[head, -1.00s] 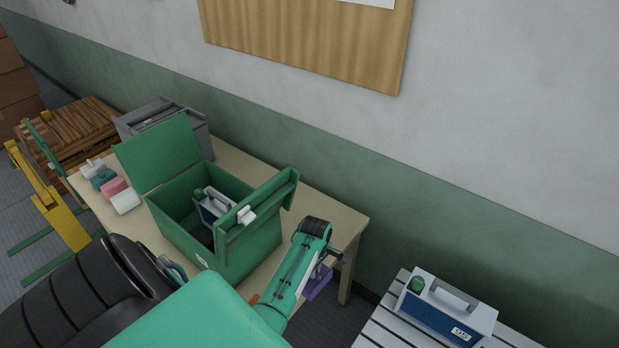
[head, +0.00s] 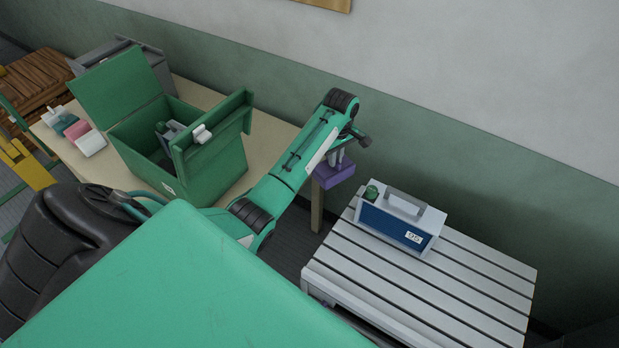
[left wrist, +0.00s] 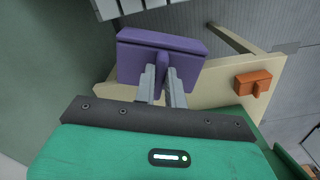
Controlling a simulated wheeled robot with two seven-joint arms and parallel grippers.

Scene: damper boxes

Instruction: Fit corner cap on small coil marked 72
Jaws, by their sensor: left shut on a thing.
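My left gripper (head: 338,155) is shut on a purple cap (head: 335,175) and holds it in the air between the wooden table and the slatted table. In the left wrist view the purple cap (left wrist: 140,62) is gripped by its ridge between the two fingers (left wrist: 162,82). A blue and white unit (head: 390,222) with a grey handle and a green cap (head: 371,193) on one corner stands on the slatted table. Another unit (head: 170,133) sits inside the green box, mostly hidden. My right gripper is not in view.
The open green box (head: 212,182) stands on the wooden table (head: 268,130). White, pink and teal caps (head: 78,130) lie at its left; an orange cap (left wrist: 253,84) shows in the left wrist view. The slatted table (head: 480,290) is clear right of the unit.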

